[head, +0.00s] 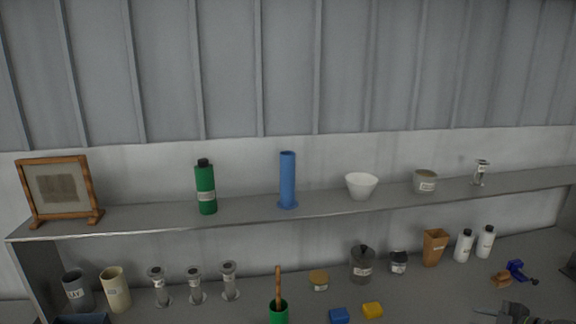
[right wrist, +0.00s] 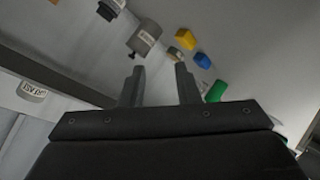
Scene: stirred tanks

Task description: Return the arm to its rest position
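My right gripper (right wrist: 159,72) shows in the right wrist view with its two dark fingers apart and nothing between them. My left gripper is in neither view.
A shelf (head: 240,215) holds a framed screen (head: 60,190), green bottle (head: 205,188), blue cylinder (head: 287,180) and white bowl (head: 361,186). Below stand a dark jar (head: 362,266), brown pot (head: 434,248), white bottles (head: 464,246), blue block (head: 339,316) and yellow block (head: 372,310).

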